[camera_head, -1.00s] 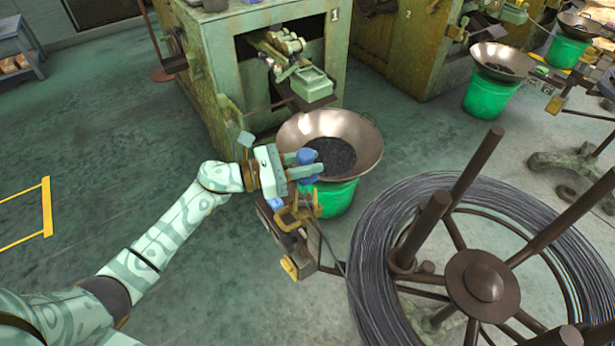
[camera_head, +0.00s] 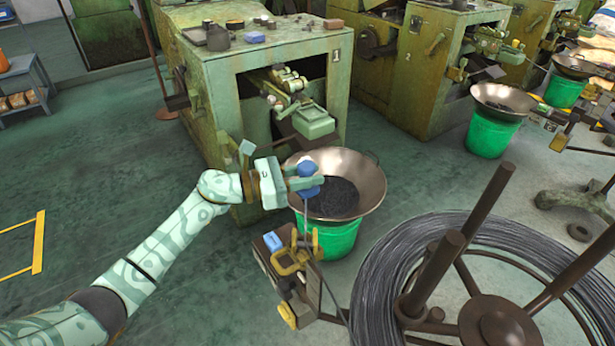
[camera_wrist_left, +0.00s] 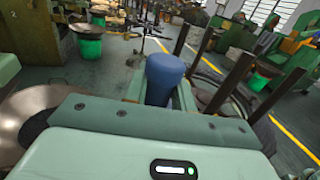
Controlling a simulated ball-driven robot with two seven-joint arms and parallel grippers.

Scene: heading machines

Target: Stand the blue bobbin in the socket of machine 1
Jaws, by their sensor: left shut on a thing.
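My left gripper (camera_head: 306,182) is shut on the blue bobbin (camera_head: 308,169) and holds it in the air, in front of the left part of the metal bowl in the head view. In the left wrist view the blue bobbin (camera_wrist_left: 164,78) stands roughly upright between the fingers. Machine 1 (camera_head: 225,85) is the green machine behind, marked with a 1. Its open front shows a pale green mechanism (camera_head: 292,95). I cannot make out its socket. My right gripper is not in view.
A wide metal bowl (camera_head: 368,180) with dark contents sits on a green bucket (camera_head: 335,238). A small wire-feed device (camera_head: 290,262) with a blue block stands below the gripper. A wire coil (camera_head: 385,265) with upright posts fills the lower right. Small objects lie on top of machine 1.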

